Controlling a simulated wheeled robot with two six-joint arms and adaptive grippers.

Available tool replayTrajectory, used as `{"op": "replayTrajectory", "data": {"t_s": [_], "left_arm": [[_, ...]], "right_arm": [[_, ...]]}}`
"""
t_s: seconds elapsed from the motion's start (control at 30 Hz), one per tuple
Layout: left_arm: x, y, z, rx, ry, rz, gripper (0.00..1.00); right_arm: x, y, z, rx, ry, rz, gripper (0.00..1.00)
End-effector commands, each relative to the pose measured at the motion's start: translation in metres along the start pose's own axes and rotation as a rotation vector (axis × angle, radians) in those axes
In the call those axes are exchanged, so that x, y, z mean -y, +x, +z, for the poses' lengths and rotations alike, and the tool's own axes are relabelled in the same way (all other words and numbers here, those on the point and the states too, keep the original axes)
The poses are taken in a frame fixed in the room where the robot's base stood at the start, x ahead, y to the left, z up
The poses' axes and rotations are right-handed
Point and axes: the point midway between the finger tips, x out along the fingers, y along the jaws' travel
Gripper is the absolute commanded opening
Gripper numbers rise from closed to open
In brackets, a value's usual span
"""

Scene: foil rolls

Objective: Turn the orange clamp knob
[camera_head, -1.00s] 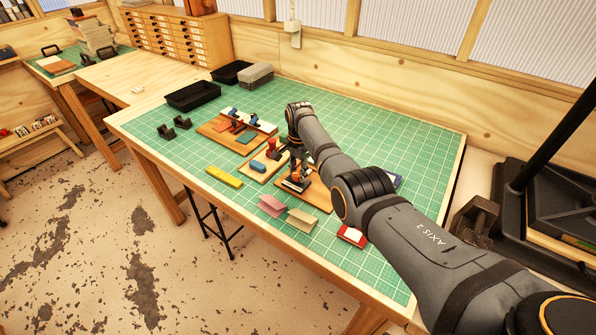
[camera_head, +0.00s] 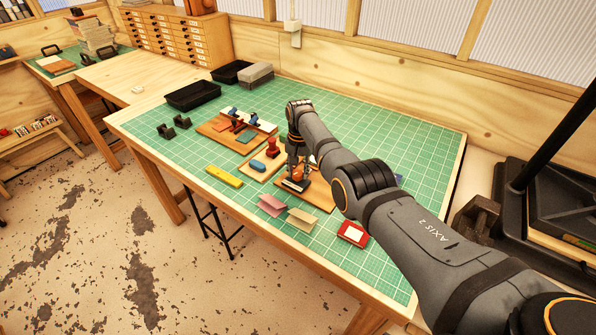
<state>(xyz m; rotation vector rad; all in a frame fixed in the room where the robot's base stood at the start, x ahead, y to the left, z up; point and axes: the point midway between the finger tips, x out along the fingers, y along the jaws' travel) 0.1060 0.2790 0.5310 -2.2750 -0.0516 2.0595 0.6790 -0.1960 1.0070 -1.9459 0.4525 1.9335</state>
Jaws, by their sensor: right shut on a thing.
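The orange clamp knob (camera_head: 298,174) shows as a small orange patch on the clamp press at the front middle of the green-topped table. The press stands on a wooden board (camera_head: 318,194), with a dark bar (camera_head: 295,185) at its front. My right gripper (camera_head: 297,168) points down over the press, with its fingers around the knob, shut on it. The fingers and my right arm hide part of the knob and the back of the press. My left gripper is not in view.
A red stamp (camera_head: 272,147) stands close to the left of the gripper, with a blue piece (camera_head: 258,165) beside it. A yellow piece (camera_head: 224,176), folded cards (camera_head: 302,217) and a red box (camera_head: 352,234) lie near the front edge. The right rear mat (camera_head: 415,140) is clear.

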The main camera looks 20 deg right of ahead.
Motion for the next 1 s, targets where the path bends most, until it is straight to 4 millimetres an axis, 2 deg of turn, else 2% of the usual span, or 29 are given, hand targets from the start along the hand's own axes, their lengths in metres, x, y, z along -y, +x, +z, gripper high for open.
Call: {"op": "replayTrajectory", "data": {"t_s": [1.0], "left_arm": [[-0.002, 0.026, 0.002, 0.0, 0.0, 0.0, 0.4]], "right_arm": [[0.002, 0.0, -0.001, 0.025, -0.96, 0.0, 0.03]]}}
